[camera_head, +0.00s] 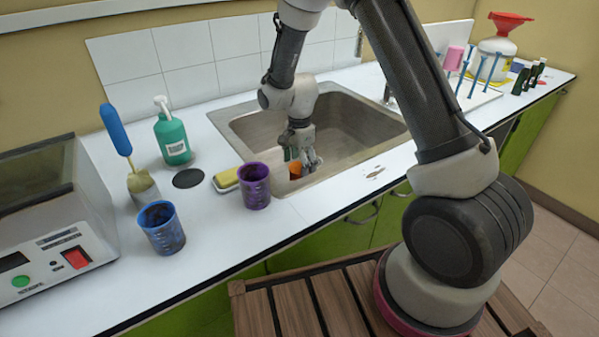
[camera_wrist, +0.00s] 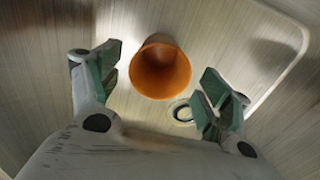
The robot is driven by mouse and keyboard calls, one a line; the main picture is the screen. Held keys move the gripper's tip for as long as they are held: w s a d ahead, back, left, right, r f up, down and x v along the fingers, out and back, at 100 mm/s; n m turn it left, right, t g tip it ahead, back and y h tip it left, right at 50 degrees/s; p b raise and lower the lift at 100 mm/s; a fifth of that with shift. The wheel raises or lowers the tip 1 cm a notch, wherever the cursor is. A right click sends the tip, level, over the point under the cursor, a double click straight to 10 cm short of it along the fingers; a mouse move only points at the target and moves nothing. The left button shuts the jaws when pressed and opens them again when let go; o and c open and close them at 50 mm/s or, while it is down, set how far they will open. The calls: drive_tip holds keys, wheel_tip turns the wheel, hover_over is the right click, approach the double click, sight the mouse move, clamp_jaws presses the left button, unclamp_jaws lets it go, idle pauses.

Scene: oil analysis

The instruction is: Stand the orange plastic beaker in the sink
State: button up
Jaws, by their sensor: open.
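The orange plastic beaker (camera_wrist: 160,68) is inside the metal sink (camera_head: 358,122). In the wrist view I look into its open mouth, with the sink floor around it and the round drain beside it; it appears to stand upright. In the head view only a small part of the orange beaker (camera_head: 296,169) shows, close to the sink's near left corner. My gripper (camera_wrist: 158,88) is open, with one finger on each side of the beaker and gaps visible between. It also shows in the head view (camera_head: 303,162), down inside the sink.
A purple beaker (camera_head: 254,187), a yellow sponge (camera_head: 227,179) and a blue beaker (camera_head: 160,228) stand on the counter left of the sink. A green soap bottle (camera_head: 172,138) is behind them. A drying rack with blue pegs (camera_head: 474,75) is at the right.

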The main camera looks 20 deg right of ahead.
drive_tip(key=s+d+r+n+t, duration=0.1)
drive_tip(key=s+d+r+n, duration=0.1)
drive_tip(key=r, duration=0.7)
drive_tip(key=s+d+r+n, duration=0.1)
drive_tip(key=s+d+r, duration=0.15)
drive_tip(key=r, duration=0.65)
drive_tip(key=s+d+r+n+t, duration=0.1)
drive_tip(key=s+d+r+n, duration=0.3)
drive_tip(key=s+d+r, duration=0.35)
drive_tip(key=s+d+r+n+t, duration=0.1)
drive_tip(key=s+d+r+n, duration=0.1)
drive_tip(key=s, duration=0.6)
drive_tip(key=s+d+r+n+t, duration=0.1)
drive_tip(key=s+r+n, duration=0.3)
drive_tip(key=s, duration=0.5)
drive_tip(key=shift+s+d+n, duration=0.2)
drive_tip(key=shift+d+n, duration=0.15)
drive_tip(key=shift+n, duration=0.35)
